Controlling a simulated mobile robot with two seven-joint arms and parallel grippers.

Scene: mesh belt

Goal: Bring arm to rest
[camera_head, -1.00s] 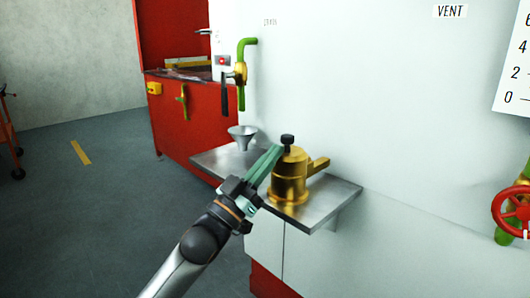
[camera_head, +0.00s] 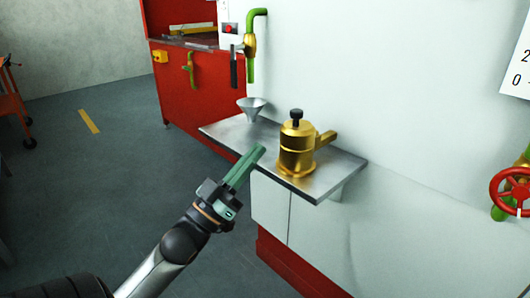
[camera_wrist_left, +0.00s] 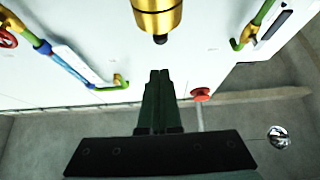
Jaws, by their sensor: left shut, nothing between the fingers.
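My left gripper (camera_head: 252,160) is shut and empty, in front of the metal shelf's near edge in the head view. Its green fingers lie together in the left wrist view (camera_wrist_left: 159,82). A brass pot-like vessel (camera_head: 296,150) with a black knob and a side spout stands upright on the shelf, to the right of the fingertips and apart from them. Its brass body also shows at the top of the left wrist view (camera_wrist_left: 157,18). My right gripper is not in view.
The metal shelf (camera_head: 225,135) juts from the white wall and holds a funnel (camera_head: 252,108). A green pipe with a valve (camera_head: 250,45) hangs above it. A red cabinet (camera_head: 190,95) stands behind. A red handwheel (camera_head: 512,192) is at right.

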